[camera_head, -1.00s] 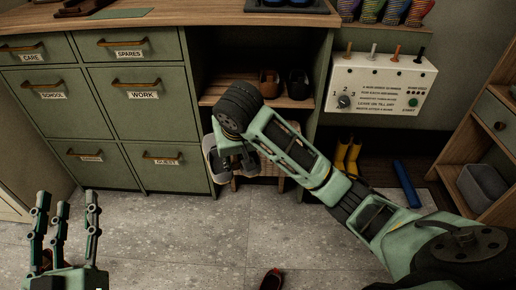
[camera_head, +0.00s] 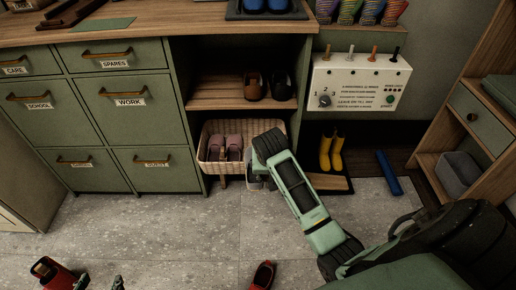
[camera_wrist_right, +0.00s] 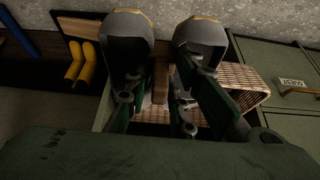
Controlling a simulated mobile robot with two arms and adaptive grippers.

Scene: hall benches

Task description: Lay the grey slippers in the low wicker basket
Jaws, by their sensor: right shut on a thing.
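The basket's weave also shows behind the fingers in the right wrist view (camera_wrist_right: 247,84). My right gripper (camera_wrist_right: 158,90) is shut on the pair of grey slippers (camera_wrist_right: 128,38), which hang side by side beyond its fingers. In the head view my right arm hides most of that gripper, low in front of the basket's right part. Only fingertips of my left gripper (camera_head: 118,283) show at the bottom edge.
Dark shoes (camera_head: 256,86) sit on the shelf above the basket. Yellow boots (camera_head: 331,152) and a blue roll-like thing (camera_head: 388,172) stand or lie to the right. A red shoe (camera_head: 263,275) and another red object (camera_head: 58,274) lie on the floor.

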